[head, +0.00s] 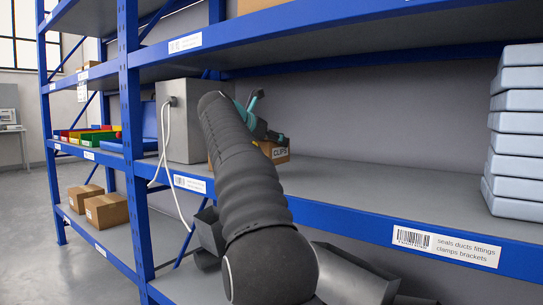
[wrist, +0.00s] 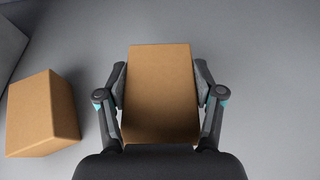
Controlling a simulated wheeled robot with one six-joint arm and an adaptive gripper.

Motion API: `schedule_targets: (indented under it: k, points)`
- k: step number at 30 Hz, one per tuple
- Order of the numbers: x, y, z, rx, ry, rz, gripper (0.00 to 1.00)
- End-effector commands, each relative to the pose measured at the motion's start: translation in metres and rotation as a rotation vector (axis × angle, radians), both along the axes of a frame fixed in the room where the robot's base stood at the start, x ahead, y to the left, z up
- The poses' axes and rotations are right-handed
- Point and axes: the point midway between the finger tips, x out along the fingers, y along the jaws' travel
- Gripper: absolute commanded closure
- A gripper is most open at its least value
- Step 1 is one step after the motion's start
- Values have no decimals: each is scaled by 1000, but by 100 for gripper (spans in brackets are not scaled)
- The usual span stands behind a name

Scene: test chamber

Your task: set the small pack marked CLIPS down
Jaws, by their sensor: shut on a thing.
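A small brown cardboard pack marked CLIPS (head: 281,153) is at the middle shelf, just right of my arm in the head view. My gripper (head: 268,134) is above it, partly behind my arm. In the wrist view my gripper (wrist: 160,88) is shut on a brown pack (wrist: 160,70), one finger against each side; no marking shows from there. I take it to be the CLIPS pack. I cannot tell whether its underside touches the shelf.
Another brown box (wrist: 42,115) stands close to the left of the held pack. A grey cabinet (head: 183,120) with a white cable is left of my arm. Pale blue boxes (head: 517,130) are stacked at the right. The shelf surface (head: 390,180) between is clear. An upper shelf (head: 350,35) hangs above.

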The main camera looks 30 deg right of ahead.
Motion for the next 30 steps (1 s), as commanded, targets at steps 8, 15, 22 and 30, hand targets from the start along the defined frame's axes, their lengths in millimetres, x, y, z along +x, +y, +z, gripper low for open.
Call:
schedule_targets:
  k: [8,15,22,30]
  points:
    - [0,1,-36,-1,-1,1,79]
    - [0,1,-34,0,0,1,79]
    - [0,1,-37,1,0,0,8]
    - [0,0,-37,1,0,0,8]
